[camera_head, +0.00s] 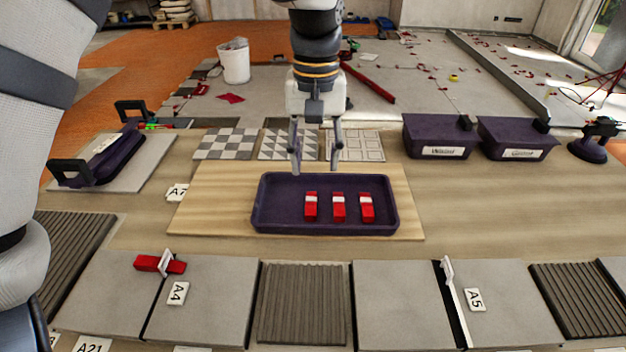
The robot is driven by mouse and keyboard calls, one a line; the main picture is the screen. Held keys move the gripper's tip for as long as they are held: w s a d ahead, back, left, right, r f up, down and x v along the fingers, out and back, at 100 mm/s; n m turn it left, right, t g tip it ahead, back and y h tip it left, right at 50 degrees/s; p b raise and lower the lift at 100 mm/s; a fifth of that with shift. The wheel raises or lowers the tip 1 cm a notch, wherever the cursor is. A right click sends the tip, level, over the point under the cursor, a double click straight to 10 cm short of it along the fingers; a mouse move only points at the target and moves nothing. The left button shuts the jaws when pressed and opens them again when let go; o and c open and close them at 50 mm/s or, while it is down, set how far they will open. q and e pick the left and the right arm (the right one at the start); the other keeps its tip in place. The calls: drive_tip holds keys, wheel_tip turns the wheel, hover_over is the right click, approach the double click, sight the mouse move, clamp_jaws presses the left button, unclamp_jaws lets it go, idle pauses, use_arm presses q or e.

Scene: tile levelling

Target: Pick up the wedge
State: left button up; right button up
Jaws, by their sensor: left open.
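Three red wedges with pale bands lie side by side in the dark purple tray (275,226): a left one (311,212), a middle one (339,213) and a right one (367,214). Another red wedge (148,262) sits in a white clip at the joint between two grey tiles, front left. My left gripper (315,168) is open and empty, pointing down over the tray's back edge, above and behind the left and middle wedges. It looks apart from them. My right gripper is not in view.
The tray stands on a wooden board (215,205). Two purple bins (439,137) (516,140) stand at the back right. Patterned tiles (226,144) lie behind the board. A white clip (447,270) stands upright in the right tile joint. The table right of the board is clear.

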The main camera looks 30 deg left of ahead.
sight(311, 213)
use_arm(q)
drive_tip(key=f, duration=0.8)
drive_tip(key=s+f+b, duration=0.1)
drive_tip(key=f, duration=0.3)
drive_tip(key=shift+a, duration=0.15)
drive_tip(key=shift+r, duration=0.1)
drive_tip(key=c, duration=0.9)
